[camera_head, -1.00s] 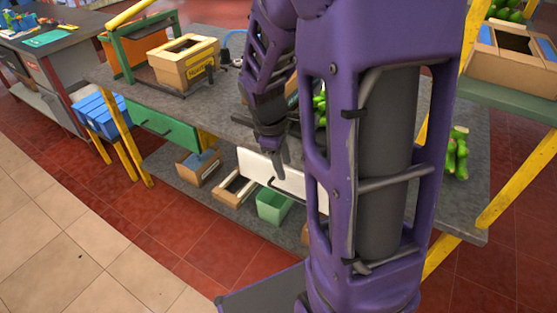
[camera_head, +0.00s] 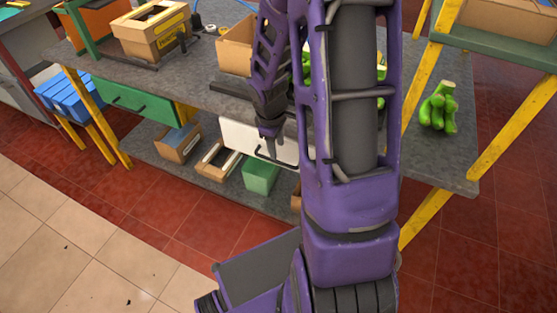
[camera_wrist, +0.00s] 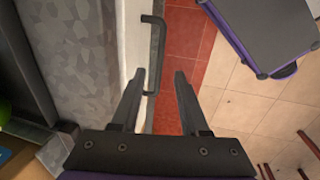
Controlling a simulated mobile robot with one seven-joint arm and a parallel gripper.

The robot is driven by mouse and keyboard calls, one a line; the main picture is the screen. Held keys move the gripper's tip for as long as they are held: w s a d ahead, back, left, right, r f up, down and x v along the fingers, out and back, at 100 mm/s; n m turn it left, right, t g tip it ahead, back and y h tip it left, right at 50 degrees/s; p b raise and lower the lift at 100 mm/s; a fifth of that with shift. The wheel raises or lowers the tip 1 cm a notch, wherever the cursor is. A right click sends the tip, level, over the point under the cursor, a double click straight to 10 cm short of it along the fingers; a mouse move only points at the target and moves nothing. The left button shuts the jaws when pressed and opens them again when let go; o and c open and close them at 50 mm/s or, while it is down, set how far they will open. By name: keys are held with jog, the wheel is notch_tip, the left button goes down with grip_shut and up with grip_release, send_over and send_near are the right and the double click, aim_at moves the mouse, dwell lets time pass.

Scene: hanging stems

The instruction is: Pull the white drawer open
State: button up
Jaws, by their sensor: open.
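The white drawer (camera_head: 238,135) sits under the grey workbench, its front partly hidden by my arm; I see no clear gap showing it pulled out. Its dark bar handle (camera_head: 263,156) shows low on the front. In the wrist view the white front (camera_wrist: 136,40) is a narrow strip, and the black handle (camera_wrist: 160,45) stands out from it. My gripper (camera_head: 271,142) is in front of the drawer, pointing down. In the wrist view my gripper (camera_wrist: 159,75) is open and empty, with the handle's near end appearing between the fingertips. I cannot tell whether they touch.
A green drawer (camera_head: 135,100) is to the left under the same bench top (camera_head: 195,75). Below, a lower shelf holds a green bin (camera_head: 261,177) and cardboard boxes (camera_head: 180,143). Green bananas (camera_head: 438,108) lie at the right. The tiled floor in front is clear.

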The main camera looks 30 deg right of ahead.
aim_at(279, 162)
jog(key=f, duration=0.4)
jog(key=d+f+b, duration=0.1)
jog(key=f, duration=0.1)
jog(key=shift+w+f, duration=0.25)
jog(key=shift+w, duration=0.15)
grip_shut()
dwell(1.0)
